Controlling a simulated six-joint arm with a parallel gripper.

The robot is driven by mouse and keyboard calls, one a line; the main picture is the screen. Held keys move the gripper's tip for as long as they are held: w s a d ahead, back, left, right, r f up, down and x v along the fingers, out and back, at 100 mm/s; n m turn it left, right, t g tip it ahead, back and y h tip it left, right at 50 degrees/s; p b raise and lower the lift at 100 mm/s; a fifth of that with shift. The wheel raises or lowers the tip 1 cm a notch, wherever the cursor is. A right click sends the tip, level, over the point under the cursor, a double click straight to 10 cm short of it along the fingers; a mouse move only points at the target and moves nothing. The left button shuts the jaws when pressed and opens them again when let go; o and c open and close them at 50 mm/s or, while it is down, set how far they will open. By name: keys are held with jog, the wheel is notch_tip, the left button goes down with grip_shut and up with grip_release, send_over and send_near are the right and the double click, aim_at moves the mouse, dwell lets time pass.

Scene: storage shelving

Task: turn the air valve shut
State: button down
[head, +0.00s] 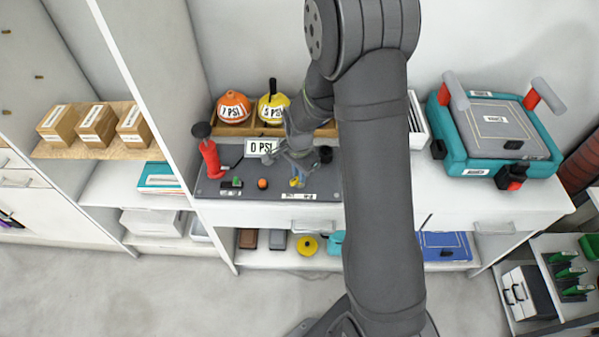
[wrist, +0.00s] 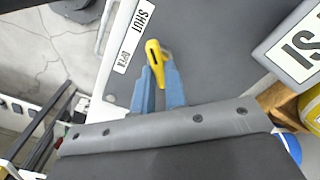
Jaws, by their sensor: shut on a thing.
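The air valve's yellow lever (wrist: 154,62) stands on a dark grey panel (wrist: 215,50); it also shows small in the head view (head: 294,182). My gripper (wrist: 157,80) has its two blue-grey fingers shut on the yellow lever, one on each side. In the head view my gripper (head: 298,165) reaches down over the right part of the panel (head: 215,187). A label reading SHUT (wrist: 141,17) and a smaller OPEN label (wrist: 124,55) lie beside the lever. The lever's lower end is hidden between the fingers.
A 0 PSI display (head: 261,147) stands behind the lever, close to my gripper. A red hand pump (head: 209,158) is at the panel's left. A teal machine (head: 495,130) stands at the right.

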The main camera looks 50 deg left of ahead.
jog(key=c, duration=1.5)
grip_release()
jog(key=shift+o, duration=0.2)
notch_tip(320, 180, up, 18)
jog(key=shift+f, duration=0.25)
jog(key=shift+f, duration=0.1)
notch_tip(320, 180, down, 17)
jog(key=shift+f, duration=0.15)
